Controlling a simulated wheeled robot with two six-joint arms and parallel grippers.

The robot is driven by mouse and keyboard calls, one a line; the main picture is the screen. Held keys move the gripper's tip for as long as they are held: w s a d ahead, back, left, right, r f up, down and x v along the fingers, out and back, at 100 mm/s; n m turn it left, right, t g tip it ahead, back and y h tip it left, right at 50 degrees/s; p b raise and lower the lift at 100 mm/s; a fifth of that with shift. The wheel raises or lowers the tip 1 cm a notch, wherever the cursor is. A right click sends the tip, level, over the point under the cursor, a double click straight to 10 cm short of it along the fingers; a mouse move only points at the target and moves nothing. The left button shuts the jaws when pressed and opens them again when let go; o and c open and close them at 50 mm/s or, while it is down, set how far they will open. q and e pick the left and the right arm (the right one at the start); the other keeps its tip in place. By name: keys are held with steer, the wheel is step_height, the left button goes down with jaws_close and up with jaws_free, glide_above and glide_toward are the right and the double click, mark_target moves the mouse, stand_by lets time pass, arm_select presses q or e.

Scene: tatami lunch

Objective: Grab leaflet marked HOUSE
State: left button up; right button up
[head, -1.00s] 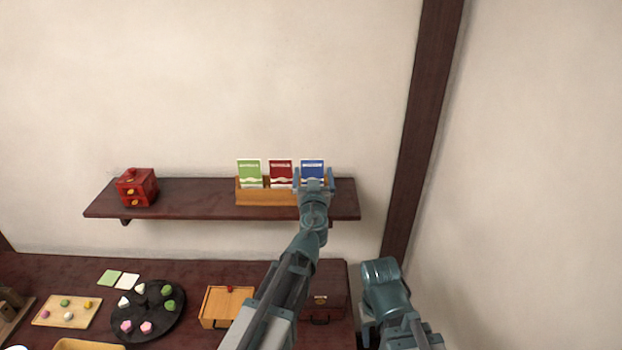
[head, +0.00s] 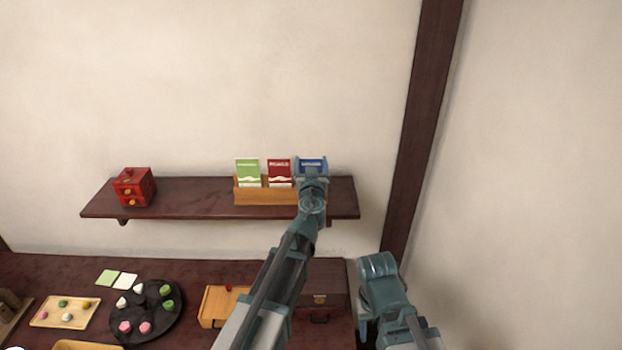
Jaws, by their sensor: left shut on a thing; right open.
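Three leaflets stand in a wooden holder (head: 264,197) on the wall shelf: a green leaflet (head: 248,172), a red leaflet (head: 279,172) and a blue leaflet (head: 311,163). Their printed titles are too small to read. My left gripper (head: 311,168) is at the blue leaflet and is shut on it, covering its lower part and the right end of the holder. The blue leaflet's top edge shows above the fingers. My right gripper (head: 366,330) is low at the right, away from the shelf, and is open; its fingers show only partly.
A red drawer box (head: 134,187) stands on the left of the shelf (head: 180,200). Below, the dark table holds a round black tray (head: 148,312) of sweets, a wooden board (head: 66,313), a wooden box (head: 215,305) and a dark chest (head: 325,290). The shelf's middle-left is clear.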

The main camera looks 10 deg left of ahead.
arm_select(q)
steer(key=c, duration=0.6)
